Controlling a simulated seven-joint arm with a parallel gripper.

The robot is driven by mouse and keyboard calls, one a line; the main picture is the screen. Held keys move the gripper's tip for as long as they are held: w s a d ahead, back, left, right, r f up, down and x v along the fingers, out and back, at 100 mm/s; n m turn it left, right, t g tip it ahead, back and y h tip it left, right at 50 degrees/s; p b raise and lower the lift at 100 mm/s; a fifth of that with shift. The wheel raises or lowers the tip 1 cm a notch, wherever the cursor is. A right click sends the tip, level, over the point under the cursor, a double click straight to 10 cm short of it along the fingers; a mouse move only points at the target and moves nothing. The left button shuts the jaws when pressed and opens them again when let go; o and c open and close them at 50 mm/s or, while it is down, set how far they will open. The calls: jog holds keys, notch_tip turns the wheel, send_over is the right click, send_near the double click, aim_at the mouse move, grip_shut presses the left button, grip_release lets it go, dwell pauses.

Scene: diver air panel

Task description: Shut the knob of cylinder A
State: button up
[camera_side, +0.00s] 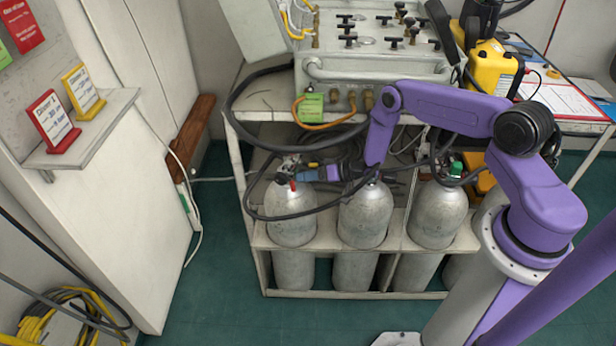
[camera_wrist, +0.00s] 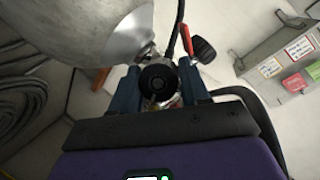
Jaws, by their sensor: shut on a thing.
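The leftmost grey cylinder (camera_side: 291,218) stands in the rack with a valve and a small red part at its top. No letter shows on it, so I cannot read whether it is cylinder A. My gripper (camera_side: 302,173) reaches in from the right at the height of this valve. In the wrist view, the two blue fingers of my gripper (camera_wrist: 158,76) are shut on a round black knob (camera_wrist: 158,79), one finger on each side. The cylinder (camera_wrist: 85,28) shows at the upper left there. The knob's turned position cannot be told.
A red lever (camera_wrist: 204,49) sits close to the right finger. Dark hoses (camera_side: 250,120) loop around the valves. More cylinders (camera_side: 365,217) stand to the right, under the panel box (camera_side: 375,72). A shelf (camera_side: 85,135) with red and yellow cards is at left.

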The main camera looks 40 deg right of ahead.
jog(key=shift+a+r, duration=0.1)
jog(key=shift+a, duration=0.05)
dwell(0.3)
jog(key=o, duration=1)
jog(key=shift+o, duration=0.2)
jog(key=shift+s+d+r, duration=0.1)
jog(key=shift+s+d, duration=0.3)
jog(key=shift+d, duration=0.05)
jog(key=v, duration=0.6)
jog(key=shift+s, duration=0.15)
jog(key=shift+d+r, duration=0.1)
